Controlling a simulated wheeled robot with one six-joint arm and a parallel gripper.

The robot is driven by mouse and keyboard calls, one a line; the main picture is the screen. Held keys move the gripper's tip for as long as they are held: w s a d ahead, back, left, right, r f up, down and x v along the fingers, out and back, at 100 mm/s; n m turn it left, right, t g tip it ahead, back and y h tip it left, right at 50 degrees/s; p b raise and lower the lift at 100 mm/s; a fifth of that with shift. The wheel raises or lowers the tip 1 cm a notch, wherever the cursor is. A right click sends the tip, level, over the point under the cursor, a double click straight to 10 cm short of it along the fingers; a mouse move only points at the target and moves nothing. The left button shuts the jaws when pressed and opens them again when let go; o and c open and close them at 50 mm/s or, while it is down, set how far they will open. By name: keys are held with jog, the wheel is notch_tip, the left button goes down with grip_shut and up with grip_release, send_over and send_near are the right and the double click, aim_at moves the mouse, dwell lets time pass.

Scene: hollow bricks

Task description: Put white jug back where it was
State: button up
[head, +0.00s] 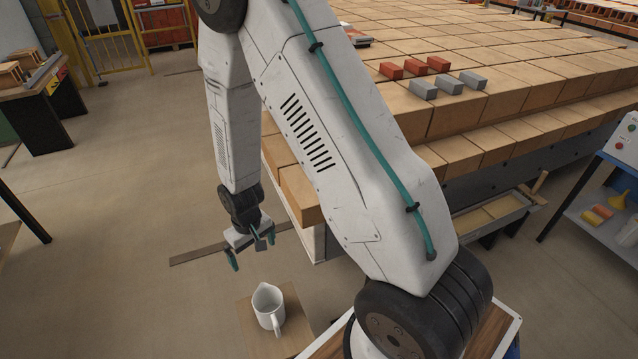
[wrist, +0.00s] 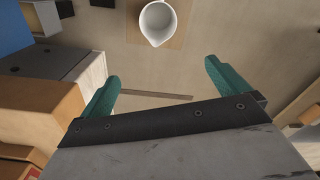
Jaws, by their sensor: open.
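The white jug (head: 268,308) stands upright on a small brown board (head: 292,309) low in the head view, its handle toward the camera. In the wrist view the jug (wrist: 157,22) is seen from above at the top edge, its spout toward my gripper, and its inside looks empty. My gripper (head: 250,258) is open and empty, with teal fingers spread. It hangs above and beyond the jug, apart from it. In the wrist view the fingertips (wrist: 161,68) point toward the jug with a clear gap.
A large stack of tan bricks (head: 455,45) fills the right, its near corner close beside my gripper. Red bricks (head: 415,67) and grey bricks (head: 447,85) lie on top. A flat strip (head: 205,251) lies on the floor. The floor to the left is open.

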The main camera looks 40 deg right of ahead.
jog(key=s+d+r, duration=0.1)
jog(key=s+r, duration=0.2)
jog(key=r, duration=0.9)
jog(key=s+r, duration=0.3)
jog(key=r, duration=1)
jog(key=s+d+r, duration=0.1)
jog(key=s+r, duration=0.5)
jog(key=s, duration=0.3)
jog(key=s+d+r+t, duration=0.1)
jog(key=s+r, duration=0.5)
jog(key=s, duration=0.3)
jog(key=shift+r+m, duration=0.35)
jog(key=shift+m, duration=0.05)
